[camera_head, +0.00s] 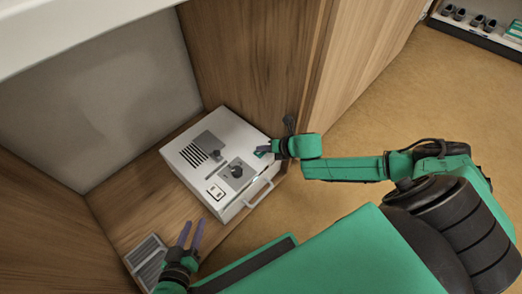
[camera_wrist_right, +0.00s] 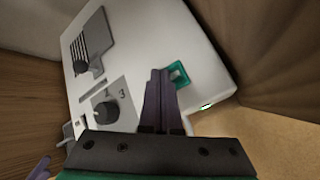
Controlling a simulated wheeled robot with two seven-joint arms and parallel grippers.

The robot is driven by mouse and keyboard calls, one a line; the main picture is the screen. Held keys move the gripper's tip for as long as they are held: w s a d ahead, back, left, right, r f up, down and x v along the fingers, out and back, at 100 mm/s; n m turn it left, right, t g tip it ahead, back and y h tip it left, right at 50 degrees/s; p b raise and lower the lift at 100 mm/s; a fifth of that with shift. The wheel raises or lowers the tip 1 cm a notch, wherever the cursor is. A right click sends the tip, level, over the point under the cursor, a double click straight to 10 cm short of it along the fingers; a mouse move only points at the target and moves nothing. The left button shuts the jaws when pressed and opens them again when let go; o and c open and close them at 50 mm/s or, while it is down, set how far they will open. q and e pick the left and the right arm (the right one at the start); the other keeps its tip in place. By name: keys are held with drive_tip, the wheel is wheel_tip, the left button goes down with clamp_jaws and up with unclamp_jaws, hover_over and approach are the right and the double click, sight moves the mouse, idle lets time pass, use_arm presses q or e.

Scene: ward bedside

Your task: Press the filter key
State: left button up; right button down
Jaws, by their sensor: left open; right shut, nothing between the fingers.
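A white box-shaped machine (camera_head: 225,140) stands on the wooden shelf; it also shows in the right wrist view (camera_wrist_right: 150,30). A small green-framed key (camera_wrist_right: 180,75) sits on its top near one edge; no label is readable, so I cannot tell for certain that it is the filter key. My right gripper (camera_head: 265,151) is shut and empty over that edge. In the right wrist view its fingertips (camera_wrist_right: 160,75) appear just beside the green key; I cannot tell whether they touch the machine. My left gripper (camera_head: 191,234) is open and empty, in front of the machine.
The machine's top carries a black knob (camera_head: 237,171), a slotted vent (camera_head: 194,155) and a pair of light switches (camera_head: 216,192). A handle (camera_head: 259,193) sticks out in front. A grey slatted box (camera_head: 147,254) stands at lower left. Wooden panels enclose the shelf.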

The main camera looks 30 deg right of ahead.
sight(263, 153)
drive_tip(key=shift+f, duration=0.1)
drive_tip(key=shift+r+p, duration=0.8)
drive_tip(key=shift+p, duration=0.25)
wheel_tip(263, 153, up, 5)
drive_tip(key=p, duration=0.5)
drive_tip(key=shift+r+p, duration=0.15)
drive_tip(key=shift+p, duration=0.25)
